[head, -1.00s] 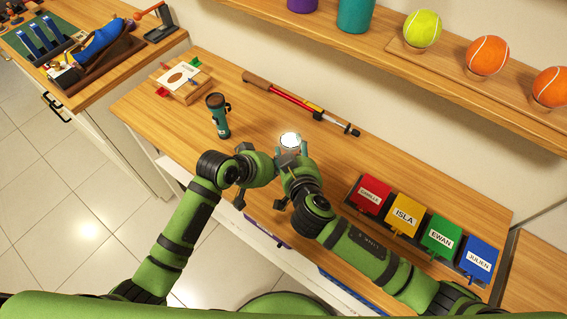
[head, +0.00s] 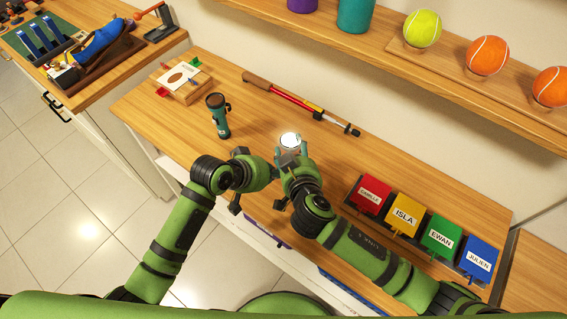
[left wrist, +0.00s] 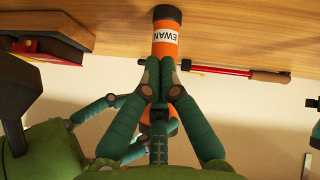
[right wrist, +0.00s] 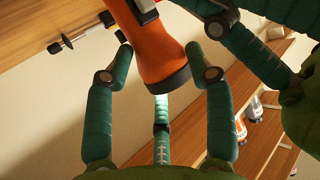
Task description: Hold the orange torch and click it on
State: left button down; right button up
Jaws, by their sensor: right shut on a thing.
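The orange torch (right wrist: 160,45) is upright, held over the workbench. In the head view its lens (head: 290,139) faces up and glows white. In the left wrist view its orange body (left wrist: 167,22) has a white label reading EWAN. My right gripper (right wrist: 168,42) is around the torch near its wide, black-rimmed head, fingers on both sides. My left gripper (left wrist: 158,78) has its fingertips together, right at the torch's side below the label in that picture. Whether they press on it is unclear.
A dark green torch (head: 218,116) stands on the workbench (head: 330,160) to the left. A red pole (head: 300,103) lies behind. Red, yellow, green and blue name blocks (head: 406,215) stand at right. A shelf (head: 400,65) with balls overhangs the back.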

pick_arm(q)
jog(key=shift+s, duration=0.1)
pick_arm(e)
jog(key=o, duration=1.3)
pick_arm(q)
jog(key=s+a, duration=0.1)
jog(key=s, duration=0.1)
jog(key=s+a, duration=0.1)
jog(key=shift+s+a+r, duration=0.1)
jog(key=shift+s+a, duration=0.3)
pick_arm(e)
jog(key=shift+o, duration=0.2)
